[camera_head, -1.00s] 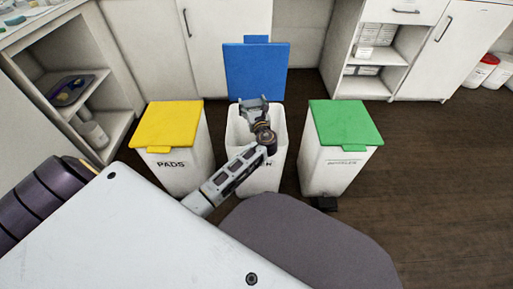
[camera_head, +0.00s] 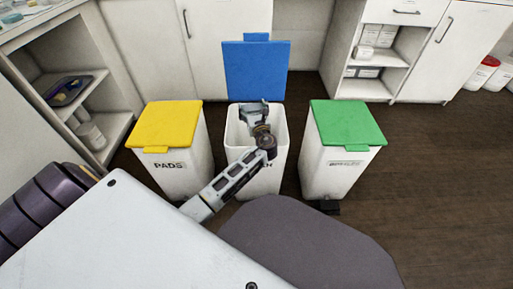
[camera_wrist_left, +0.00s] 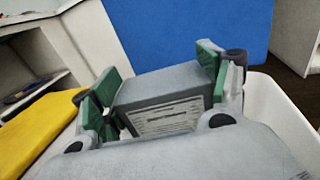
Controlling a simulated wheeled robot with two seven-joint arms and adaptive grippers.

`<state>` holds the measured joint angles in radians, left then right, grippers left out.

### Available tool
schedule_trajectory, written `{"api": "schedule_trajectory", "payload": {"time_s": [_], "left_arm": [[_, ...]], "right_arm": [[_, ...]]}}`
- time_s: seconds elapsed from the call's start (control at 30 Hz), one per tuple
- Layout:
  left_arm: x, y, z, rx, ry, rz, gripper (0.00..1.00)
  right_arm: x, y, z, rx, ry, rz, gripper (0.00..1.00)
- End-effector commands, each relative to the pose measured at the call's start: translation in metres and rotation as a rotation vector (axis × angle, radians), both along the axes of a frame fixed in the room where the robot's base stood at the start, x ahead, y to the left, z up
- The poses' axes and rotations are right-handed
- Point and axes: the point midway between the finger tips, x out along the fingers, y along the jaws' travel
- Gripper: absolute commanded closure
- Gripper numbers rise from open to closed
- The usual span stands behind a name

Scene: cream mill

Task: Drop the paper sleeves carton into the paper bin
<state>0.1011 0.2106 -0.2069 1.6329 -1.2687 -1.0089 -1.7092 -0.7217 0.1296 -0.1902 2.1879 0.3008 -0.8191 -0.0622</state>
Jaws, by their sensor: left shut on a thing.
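The paper sleeves carton (camera_wrist_left: 168,104) is a grey box with a printed white label in the left wrist view. My left gripper (camera_wrist_left: 160,84) is shut on it, with green finger pads at both sides. In the head view my left gripper (camera_head: 254,110) is over the opening of the middle white bin (camera_head: 271,178); the carton is hard to make out there. This bin's blue lid (camera_head: 256,70) stands open behind the opening. My arm hides most of the bin's label, so I cannot read it. My right gripper is not in view.
A white bin with a shut yellow lid (camera_head: 167,125), labelled PADS, stands at left. A bin with a shut green lid (camera_head: 346,123) stands at right. Cabinets and an open shelf unit (camera_head: 372,62) line the back. Dark floor (camera_head: 450,180) is clear at right.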

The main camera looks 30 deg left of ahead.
Motion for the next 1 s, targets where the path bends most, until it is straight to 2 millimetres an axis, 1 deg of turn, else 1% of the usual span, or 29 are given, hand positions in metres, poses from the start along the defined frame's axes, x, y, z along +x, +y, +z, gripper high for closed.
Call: {"api": "schedule_trajectory", "payload": {"time_s": [0.13,0.17,0.33,0.77,1.0], "left_arm": [[0.0001,-0.0001,0.0004,0.000,0.000,0.000,0.41],[0.0000,0.0000,0.0004,0.000,0.000,0.000,0.22],[0.0001,-0.0001,0.0004,0.000,0.000,0.000,0.01],[-0.0005,-0.0005,0.0001,0.000,0.000,0.000,0.00],[-0.0087,-0.0091,-0.0004,0.000,0.000,-0.001,0.00]], "right_arm": [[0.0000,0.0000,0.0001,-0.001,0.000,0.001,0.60],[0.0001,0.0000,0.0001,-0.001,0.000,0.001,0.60],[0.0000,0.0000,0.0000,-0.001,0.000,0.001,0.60],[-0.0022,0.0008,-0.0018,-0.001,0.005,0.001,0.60],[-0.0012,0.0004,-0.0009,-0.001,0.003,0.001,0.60]]}}
